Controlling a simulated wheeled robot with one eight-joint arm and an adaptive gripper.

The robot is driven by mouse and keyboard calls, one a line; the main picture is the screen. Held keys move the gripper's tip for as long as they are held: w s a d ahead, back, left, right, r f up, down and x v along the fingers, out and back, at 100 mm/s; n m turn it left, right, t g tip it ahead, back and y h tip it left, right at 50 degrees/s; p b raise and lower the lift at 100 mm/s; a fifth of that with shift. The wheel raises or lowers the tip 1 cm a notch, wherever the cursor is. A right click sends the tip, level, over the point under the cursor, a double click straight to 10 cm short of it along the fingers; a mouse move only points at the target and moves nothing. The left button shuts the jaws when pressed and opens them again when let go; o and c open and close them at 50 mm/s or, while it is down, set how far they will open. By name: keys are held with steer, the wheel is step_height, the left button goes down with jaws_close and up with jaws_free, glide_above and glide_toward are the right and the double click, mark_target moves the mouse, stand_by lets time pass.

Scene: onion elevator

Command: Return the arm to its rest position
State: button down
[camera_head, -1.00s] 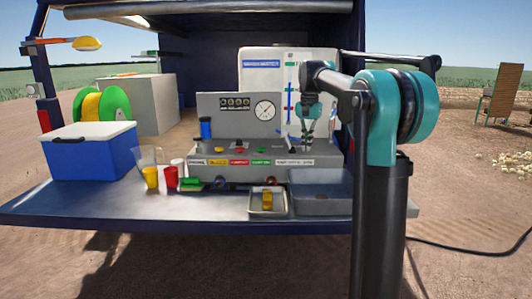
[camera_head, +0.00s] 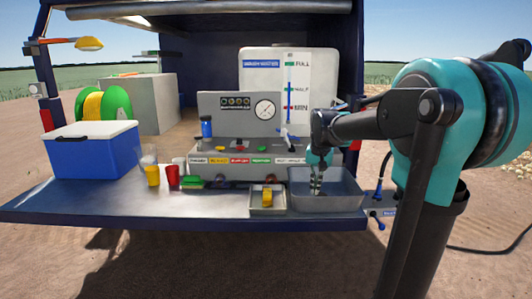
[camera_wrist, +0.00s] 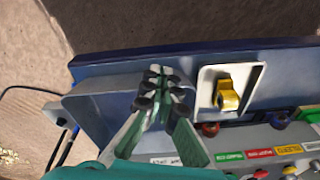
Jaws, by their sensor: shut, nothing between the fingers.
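My gripper (camera_head: 316,188) points down over the grey bin (camera_head: 347,201) at the right end of the tailgate shelf. Its fingertips are together with nothing between them. In the wrist view my gripper (camera_wrist: 158,80) shows its green fingers closed in front of the bin (camera_wrist: 90,110). My arm reaches in from the right of the head view, bent at a large teal joint. Whether the fingertips are inside the bin or just above it, I cannot tell.
A small tray (camera_head: 254,203) holding a yellow item (camera_head: 267,195) stands left of the bin. Behind is the control panel (camera_head: 240,125) with gauge and labels. Cups (camera_head: 172,175) and a blue cooler (camera_head: 92,150) stand farther left. Open ground lies right of the shelf.

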steer(key=s+d+f+n+t, duration=0.2)
steer(key=s+f+n, duration=0.1)
steer(key=s+f, duration=1.6)
steer(key=s, duration=0.4)
steer(key=shift+f+n, duration=0.2)
steer(key=shift+n, duration=0.1)
